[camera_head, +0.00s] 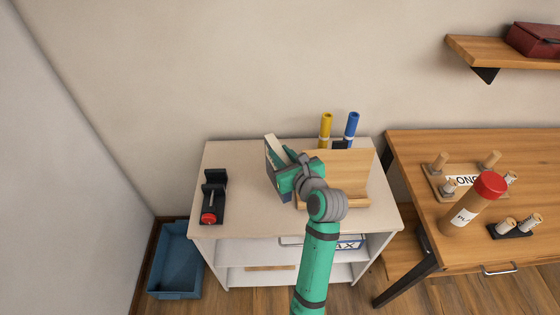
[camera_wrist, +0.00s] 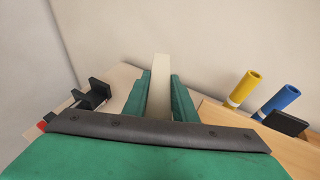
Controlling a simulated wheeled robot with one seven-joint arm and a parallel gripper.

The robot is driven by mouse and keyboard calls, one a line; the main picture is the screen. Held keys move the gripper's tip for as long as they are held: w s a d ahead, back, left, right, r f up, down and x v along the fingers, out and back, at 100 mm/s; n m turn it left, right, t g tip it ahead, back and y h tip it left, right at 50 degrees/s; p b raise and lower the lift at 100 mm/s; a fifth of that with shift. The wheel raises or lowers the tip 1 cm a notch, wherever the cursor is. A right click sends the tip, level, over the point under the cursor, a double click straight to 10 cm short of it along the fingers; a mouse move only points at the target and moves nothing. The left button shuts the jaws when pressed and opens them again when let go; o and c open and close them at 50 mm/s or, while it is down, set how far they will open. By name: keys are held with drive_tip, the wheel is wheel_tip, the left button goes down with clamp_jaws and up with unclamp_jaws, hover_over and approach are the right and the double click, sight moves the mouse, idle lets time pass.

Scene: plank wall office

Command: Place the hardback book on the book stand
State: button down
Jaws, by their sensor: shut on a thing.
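The hardback book (camera_head: 272,158) is held tilted above the left part of the white shelf unit's top. It has a dark cover and a cream page edge. My gripper (camera_head: 284,177) is shut on the book. In the wrist view the book's pale edge (camera_wrist: 160,85) stands between the two green fingers (camera_wrist: 158,100). The wooden book stand (camera_head: 348,172) is just right of the book, with its sloped board and front ledge partly hidden by my arm. Its board also shows at the right of the wrist view (camera_wrist: 230,122).
A black holder with a red knob (camera_head: 211,198) sits at the left of the white shelf unit (camera_head: 245,225). Yellow (camera_head: 325,128) and blue (camera_head: 351,127) markers stand behind the stand. A blue bin (camera_head: 174,262) is on the floor. A wooden desk (camera_head: 440,145) with a red-capped bottle (camera_head: 474,204) is right.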

drive_tip(key=shift+w+a+f, duration=0.15)
drive_tip(key=shift+w+f, duration=0.15)
drive_tip(key=shift+f, duration=0.1)
drive_tip(key=shift+w+f, duration=0.1)
drive_tip(key=shift+f, duration=1.65)
drive_tip(key=c, duration=1.5)
unclamp_jaws()
drive_tip(key=shift+o, duration=0.2)
